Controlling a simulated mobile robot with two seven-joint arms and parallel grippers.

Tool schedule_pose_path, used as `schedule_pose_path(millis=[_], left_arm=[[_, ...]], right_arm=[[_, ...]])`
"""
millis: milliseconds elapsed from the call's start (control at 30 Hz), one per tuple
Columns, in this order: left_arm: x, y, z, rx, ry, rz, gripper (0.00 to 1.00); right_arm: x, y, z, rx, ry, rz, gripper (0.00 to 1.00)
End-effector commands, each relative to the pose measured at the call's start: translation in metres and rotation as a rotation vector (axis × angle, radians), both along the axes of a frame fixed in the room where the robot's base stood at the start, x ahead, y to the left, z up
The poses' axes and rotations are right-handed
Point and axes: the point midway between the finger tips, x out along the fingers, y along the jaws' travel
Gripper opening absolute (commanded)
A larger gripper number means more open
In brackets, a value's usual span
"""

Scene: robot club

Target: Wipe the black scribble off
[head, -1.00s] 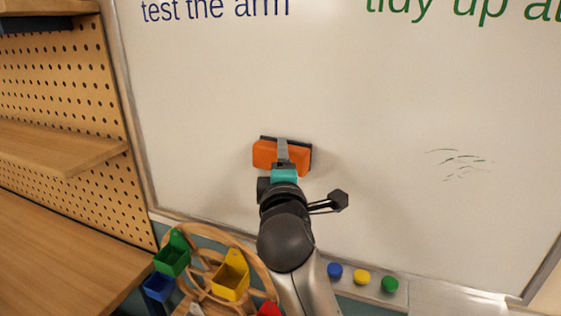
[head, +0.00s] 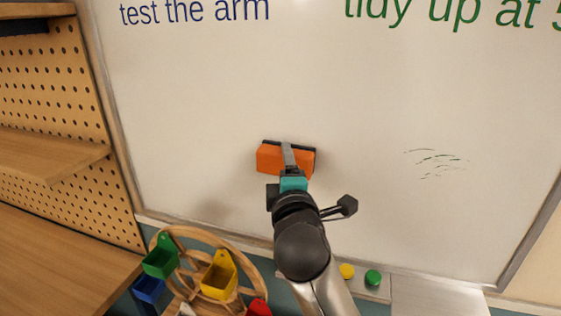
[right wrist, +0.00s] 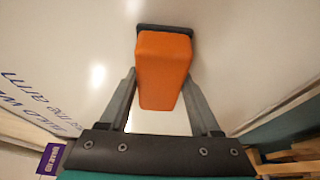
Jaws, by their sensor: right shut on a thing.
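The black scribble (head: 436,162) is a small patch of thin, broken dark streaks low on the right part of the whiteboard (head: 350,110). My right gripper (head: 288,158) is shut on an orange eraser (head: 270,158) with a dark pad. The eraser is at the board face, left of the scribble and apart from it. In the right wrist view the eraser (right wrist: 163,70) sits between the two fingers, pad towards the board; I cannot tell whether the pad touches. My left gripper is not in view.
Blue writing (head: 195,12) and green writing (head: 450,12) run along the top. Below are a yellow magnet (head: 347,271), a green magnet (head: 373,277) and a wooden wheel (head: 205,235) with coloured bins. A pegboard shelf (head: 60,150) stands left. The board between eraser and scribble is clear.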

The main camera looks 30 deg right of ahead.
Motion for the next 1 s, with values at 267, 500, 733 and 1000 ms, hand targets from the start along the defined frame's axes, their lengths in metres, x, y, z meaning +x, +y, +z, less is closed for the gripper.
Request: schedule_pose_path(millis=[267, 500, 733, 1000], left_arm=[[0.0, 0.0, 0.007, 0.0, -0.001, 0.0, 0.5], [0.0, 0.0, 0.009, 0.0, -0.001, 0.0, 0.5], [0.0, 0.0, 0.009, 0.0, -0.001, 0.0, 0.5], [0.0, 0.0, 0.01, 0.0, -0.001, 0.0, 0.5]], right_arm=[[0.01, 0.004, 0.0, 0.0, 0.0, -0.001, 0.0], [0.027, 0.017, 0.0, 0.001, 0.0, -0.003, 0.0], [0.034, 0.022, 0.0, -0.002, 0.001, -0.003, 0.0], [0.033, 0.023, 0.0, -0.002, 0.001, -0.003, 0.0]])
